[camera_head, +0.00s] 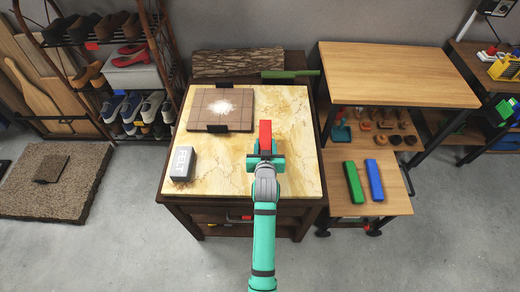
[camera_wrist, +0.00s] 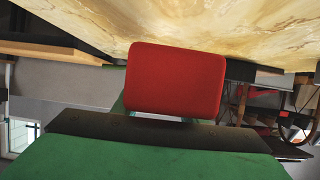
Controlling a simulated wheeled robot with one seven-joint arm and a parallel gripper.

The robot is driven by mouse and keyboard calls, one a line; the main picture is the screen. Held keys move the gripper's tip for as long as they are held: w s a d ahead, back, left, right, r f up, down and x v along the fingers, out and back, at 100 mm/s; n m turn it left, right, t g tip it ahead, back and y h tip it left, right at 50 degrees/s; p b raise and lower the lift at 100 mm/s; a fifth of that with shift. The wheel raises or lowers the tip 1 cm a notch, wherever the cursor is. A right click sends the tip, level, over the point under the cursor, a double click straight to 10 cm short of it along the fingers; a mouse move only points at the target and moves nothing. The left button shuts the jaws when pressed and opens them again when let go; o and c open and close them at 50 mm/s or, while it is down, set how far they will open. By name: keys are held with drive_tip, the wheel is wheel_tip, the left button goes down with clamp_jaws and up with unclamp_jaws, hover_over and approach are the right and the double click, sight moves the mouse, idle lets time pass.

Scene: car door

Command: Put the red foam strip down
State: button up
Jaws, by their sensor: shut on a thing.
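The red foam strip (camera_head: 265,135) is in my gripper (camera_head: 265,155), over the right part of the cream marbled tabletop (camera_head: 215,180). Its far end points away from me. In the wrist view the red foam strip (camera_wrist: 175,80) shows its end face close up, with a dark gripper edge (camera_wrist: 150,132) across its lower side. The tabletop (camera_wrist: 200,25) fills the top of that view. The gripper is shut on the strip. I cannot tell whether the strip touches the tabletop.
A brown tiled board (camera_head: 195,112) with a white patch lies at the back left of the tabletop. A grey block (camera_head: 182,164) sits at the left front. Green (camera_head: 354,183) and blue (camera_head: 374,181) strips lie on the right lower shelf. The front middle of the tabletop is clear.

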sight(260, 146)
drive_tip(key=f, duration=0.1)
drive_tip(key=w+a+f, duration=0.1)
drive_tip(key=a+f, duration=0.1)
drive_tip(key=shift+w+f, duration=0.1)
drive_tip(key=shift+w, duration=0.15)
drive_tip(key=shift+d+f, duration=0.1)
drive_tip(key=shift+f, duration=1.2)
drive_tip(key=shift+f, duration=0.15)
drive_tip(key=o, duration=1)
